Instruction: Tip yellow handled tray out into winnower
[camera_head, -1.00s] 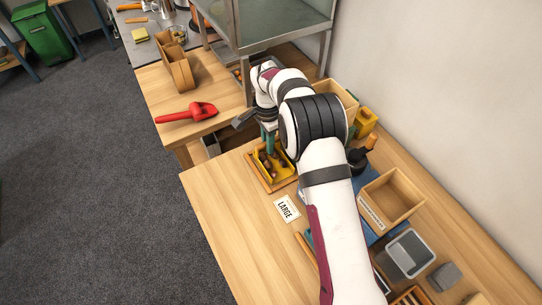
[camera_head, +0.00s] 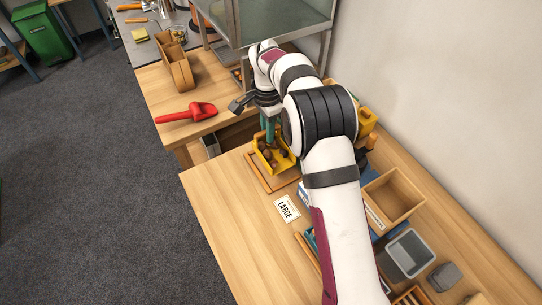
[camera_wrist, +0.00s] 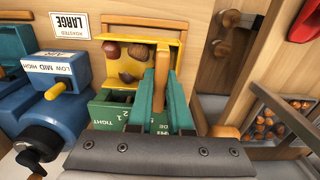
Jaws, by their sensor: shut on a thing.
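The yellow tray (camera_head: 286,162) holds several brown chestnuts and sits just above and beside a wooden frame on the near table. It also shows in the wrist view (camera_wrist: 182,45), with its wooden handle (camera_wrist: 161,75) between my teal fingers. My gripper (camera_head: 270,132) is shut on that handle; it also shows in the wrist view (camera_wrist: 160,92). A blue machine (camera_wrist: 67,108) with a LOW MID HIGH label and yellow knob stands left in the wrist view; it may be the winnower. My arm mostly hides it in the head view.
The wooden frame (camera_head: 262,182) lies under the tray. A LARGE card (camera_head: 287,208) lies on the table. A wooden box (camera_head: 392,198) and grey bin (camera_head: 410,252) stand right of my arm. A green box (camera_wrist: 108,112) is below the tray.

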